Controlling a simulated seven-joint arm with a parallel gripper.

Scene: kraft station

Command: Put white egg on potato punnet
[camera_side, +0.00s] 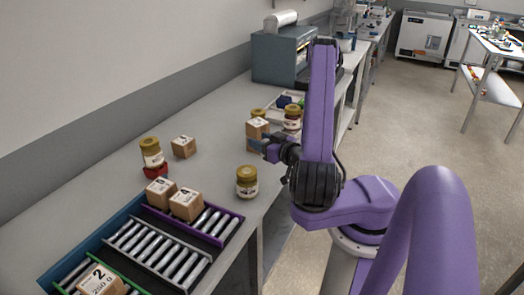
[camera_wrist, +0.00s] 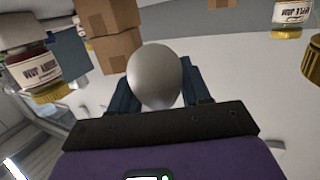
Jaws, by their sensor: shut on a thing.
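The white egg (camera_wrist: 155,75) shows large in the wrist view, between the two dark fingers of my gripper (camera_wrist: 160,90). My gripper is shut on it. In the side view my gripper (camera_side: 271,149) is over the bench near its right edge, beside stacked cardboard boxes (camera_side: 256,128). The egg cannot be made out in the side view. I cannot pick out a potato punnet in either view.
A jar (camera_side: 247,182) stands near the bench's front edge. Another jar (camera_side: 152,153) sits on a red thing (camera_side: 156,171). A roller rack (camera_side: 165,249) bears boxes. A tray (camera_side: 275,98) and jar (camera_side: 292,118) lie behind my gripper.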

